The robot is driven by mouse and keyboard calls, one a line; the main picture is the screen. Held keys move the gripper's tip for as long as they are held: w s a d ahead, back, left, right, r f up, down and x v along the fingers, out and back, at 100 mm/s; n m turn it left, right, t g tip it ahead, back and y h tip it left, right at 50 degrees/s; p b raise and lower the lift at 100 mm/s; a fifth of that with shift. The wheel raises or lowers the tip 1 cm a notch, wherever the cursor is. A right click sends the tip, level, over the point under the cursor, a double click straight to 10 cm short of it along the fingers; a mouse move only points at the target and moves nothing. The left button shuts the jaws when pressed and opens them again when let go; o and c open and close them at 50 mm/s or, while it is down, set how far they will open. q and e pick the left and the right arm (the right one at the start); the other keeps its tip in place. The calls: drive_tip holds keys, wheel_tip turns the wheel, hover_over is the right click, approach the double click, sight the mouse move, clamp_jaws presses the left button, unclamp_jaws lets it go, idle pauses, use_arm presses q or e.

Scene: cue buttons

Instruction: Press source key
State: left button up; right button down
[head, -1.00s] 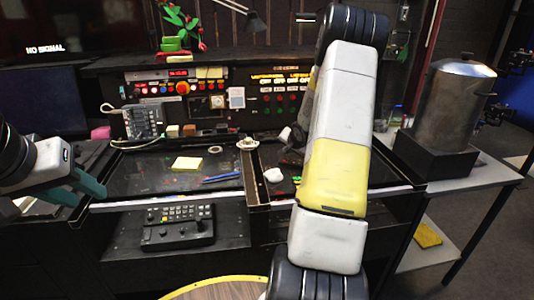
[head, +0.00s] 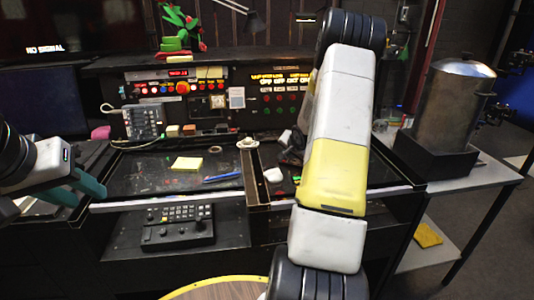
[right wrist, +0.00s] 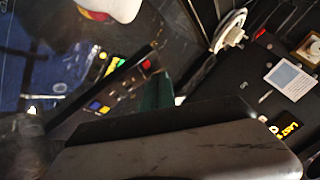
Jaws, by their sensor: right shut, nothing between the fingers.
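The control panel (head: 281,93) at the back has yellow lit labels above rows of red and green buttons. The label text is too small to tell which one is the source key. Part of this panel is behind my right arm. My right gripper is mostly hidden by that arm in the head view. In the right wrist view its teal fingertip (right wrist: 158,92) shows beside a dark panel edge, and the gripper is shut and empty. Yellow lit lettering (right wrist: 287,128) is at the lower right there. My left gripper (head: 78,191) is open and empty at the left.
A left panel (head: 180,88) has a red display and coloured buttons. A telephone-like keypad (head: 143,121), yellow notes (head: 187,163) and a blue pen (head: 222,176) are on the desk. A black keypad console (head: 177,226) sits on the lower shelf. A metal pot (head: 455,100) stands right.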

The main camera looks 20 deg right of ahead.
sight(286, 160)
drive_tip(key=shift+r, duration=0.7)
drive_tip(key=shift+r, duration=2.5)
drive_tip(key=s+a+r+n+g, duration=0.1)
drive_tip(key=s+a+r+n, duration=0.4)
drive_tip(key=s+a+r, duration=0.75)
drive_tip(key=s+a+r+n+g+y, duration=0.1)
drive_tip(key=s+a+r+n, duration=0.1)
drive_tip(key=s+a, duration=0.5)
drive_tip(key=s+a+r+n+g+y, duration=0.1)
drive_tip(key=s+a+r+n+y, duration=0.1)
drive_tip(key=s+a, duration=0.6)
drive_tip(key=s+r+n, duration=0.1)
drive_tip(key=s+n, duration=0.1)
drive_tip(key=s, duration=0.5)
